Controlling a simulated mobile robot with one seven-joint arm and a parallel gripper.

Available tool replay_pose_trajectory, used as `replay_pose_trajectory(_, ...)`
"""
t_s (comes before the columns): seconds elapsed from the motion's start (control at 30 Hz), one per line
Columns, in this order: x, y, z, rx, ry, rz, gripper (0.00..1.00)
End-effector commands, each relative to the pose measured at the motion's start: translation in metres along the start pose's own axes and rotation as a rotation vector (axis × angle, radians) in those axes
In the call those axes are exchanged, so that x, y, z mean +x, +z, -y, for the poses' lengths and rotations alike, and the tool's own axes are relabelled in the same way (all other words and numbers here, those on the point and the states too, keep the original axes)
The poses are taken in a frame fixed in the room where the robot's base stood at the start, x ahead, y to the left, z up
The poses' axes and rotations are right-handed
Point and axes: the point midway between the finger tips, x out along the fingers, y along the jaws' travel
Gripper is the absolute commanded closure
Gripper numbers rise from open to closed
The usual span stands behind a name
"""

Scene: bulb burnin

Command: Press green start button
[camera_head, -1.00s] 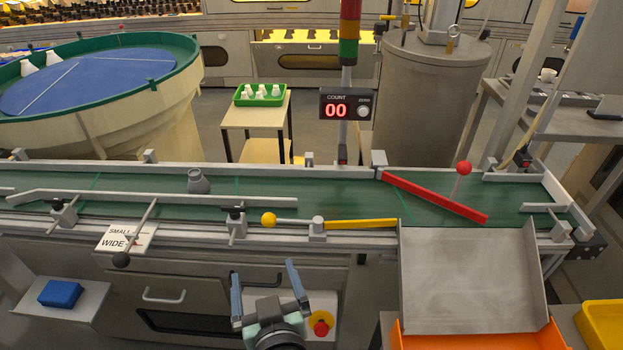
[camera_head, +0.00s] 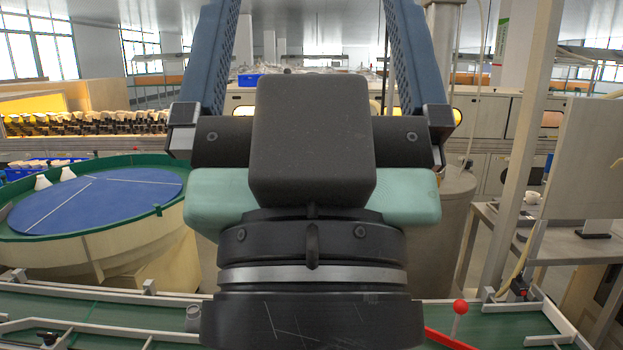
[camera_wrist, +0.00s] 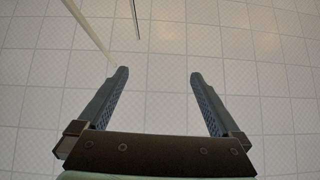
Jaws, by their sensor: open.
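No green start button can be made out in any current view. The control panel below the conveyor is outside the head view's frame or hidden. My gripper (camera_head: 311,30) fills the middle of the head view, raised close to the camera with its fingers pointing up past the top edge. In the wrist view my gripper (camera_wrist: 156,74) has its two fingers wide apart with nothing between them.
A round feeder with a blue disc (camera_head: 100,200) stands at the left. A small grey piece (camera_head: 193,318) is on the belt. A red ball knob (camera_head: 460,307) and a red bar (camera_head: 448,340) are at the lower right. A bench (camera_head: 570,240) stands at the right.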

Motion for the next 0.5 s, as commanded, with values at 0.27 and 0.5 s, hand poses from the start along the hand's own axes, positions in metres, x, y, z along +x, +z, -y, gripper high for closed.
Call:
replay_pose_trajectory(0.27, 0.071, -0.065, 0.001, 0.0, -0.002, 0.003, 0.0)
replay_pose_trajectory(0.5, 0.093, -0.086, 0.001, 0.0, -0.002, 0.004, 0.0)
